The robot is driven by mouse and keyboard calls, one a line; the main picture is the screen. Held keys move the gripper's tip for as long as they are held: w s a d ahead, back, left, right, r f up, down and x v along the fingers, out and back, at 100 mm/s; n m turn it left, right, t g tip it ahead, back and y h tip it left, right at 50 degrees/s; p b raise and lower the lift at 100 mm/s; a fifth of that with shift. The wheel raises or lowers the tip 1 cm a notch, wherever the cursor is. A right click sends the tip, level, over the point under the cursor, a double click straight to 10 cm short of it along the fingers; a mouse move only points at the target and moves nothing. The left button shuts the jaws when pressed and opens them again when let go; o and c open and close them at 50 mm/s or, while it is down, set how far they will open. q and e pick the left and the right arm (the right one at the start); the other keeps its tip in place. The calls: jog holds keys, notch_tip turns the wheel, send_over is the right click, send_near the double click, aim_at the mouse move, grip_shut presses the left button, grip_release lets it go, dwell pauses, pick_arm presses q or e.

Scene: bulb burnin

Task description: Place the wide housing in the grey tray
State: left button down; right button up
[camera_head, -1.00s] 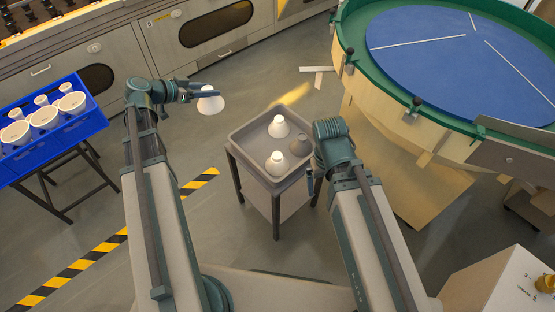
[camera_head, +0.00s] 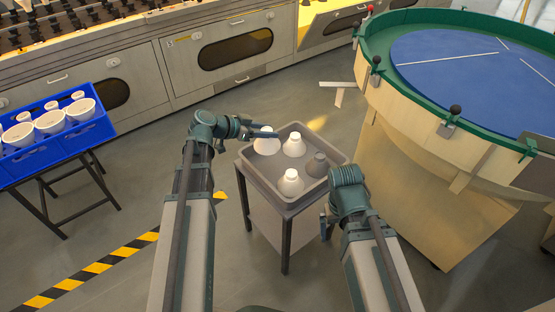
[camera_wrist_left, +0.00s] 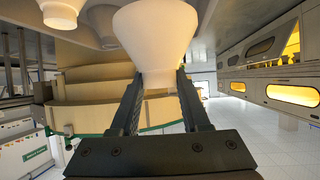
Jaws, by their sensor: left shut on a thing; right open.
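My left gripper (camera_head: 262,134) is shut on a white flared housing (camera_head: 267,146), at the back left corner of the grey tray (camera_head: 288,207). In the left wrist view the housing (camera_wrist_left: 155,42) sits between the two fingers. I cannot tell whether it touches the tray floor. My right gripper (camera_head: 325,222) is open and partly hidden, low beside the tray's right side.
A blue crate (camera_head: 75,133) with several white housings stands on a stand at the left. A large round table with a green rim (camera_head: 372,45) and blue top stands at the right. Oven cabinets (camera_head: 170,85) line the back. Striped floor tape (camera_head: 95,268) runs at lower left.

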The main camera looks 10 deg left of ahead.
aim_at(267, 143)
pick_arm(q)
notch_tip(267, 143, down, 5)
jog(key=b, duration=0.4)
jog(key=shift+f, duration=0.15)
jog(key=shift+f+b, duration=0.1)
jog(key=shift+b, duration=0.25)
notch_tip(267, 143, down, 4)
jog(key=b, duration=0.3)
jog(key=shift+r, duration=0.25)
jog(key=shift+f+b, duration=0.2)
jog(key=shift+b, duration=0.25)
jog(key=shift+c, duration=1.9)
grip_release()
jog(key=shift+r, duration=0.1)
